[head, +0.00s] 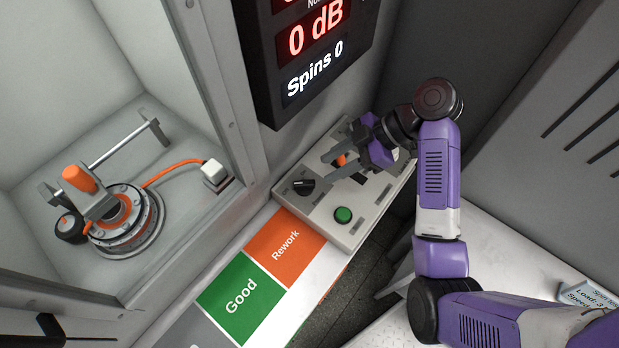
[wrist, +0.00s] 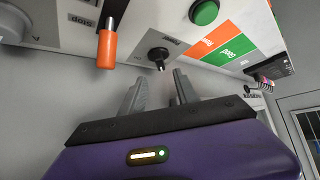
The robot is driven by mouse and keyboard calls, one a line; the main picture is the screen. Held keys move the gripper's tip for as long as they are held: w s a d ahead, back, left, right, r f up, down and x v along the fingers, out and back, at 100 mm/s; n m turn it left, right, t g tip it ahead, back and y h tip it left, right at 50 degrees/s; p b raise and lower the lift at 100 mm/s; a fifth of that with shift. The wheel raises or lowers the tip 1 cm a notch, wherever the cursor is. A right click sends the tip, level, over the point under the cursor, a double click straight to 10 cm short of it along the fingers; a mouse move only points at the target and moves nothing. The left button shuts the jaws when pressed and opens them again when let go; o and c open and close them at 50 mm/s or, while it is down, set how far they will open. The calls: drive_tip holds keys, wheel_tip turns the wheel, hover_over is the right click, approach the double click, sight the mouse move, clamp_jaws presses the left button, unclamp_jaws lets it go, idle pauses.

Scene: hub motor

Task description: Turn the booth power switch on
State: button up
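The control panel (head: 322,218) is a light grey box beside the booth. In the wrist view the knob (wrist: 158,54) lies just beyond and between my fingertips. My gripper (head: 322,172) is open and empty over the panel, its fingers pointing at the knob. In the wrist view my gripper's fingers (wrist: 158,80) stand apart with a gap between them, and no contact shows.
An orange-handled lever (head: 340,160) and a green button (head: 343,215) share the panel, close to my gripper. Good (head: 240,297) and Rework (head: 286,247) areas lie alongside. The booth holds a clamped hub motor (head: 125,220). A display (head: 310,50) above reads 0 dB, Spins 0.

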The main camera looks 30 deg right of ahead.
sight(305, 182)
drive_tip(key=shift+b+x, duration=0.7)
drive_tip(key=shift+x, duration=0.05)
drive_tip(key=shift+b+x, duration=0.9)
drive_tip(key=shift+x, duration=2.25)
clamp_jaws()
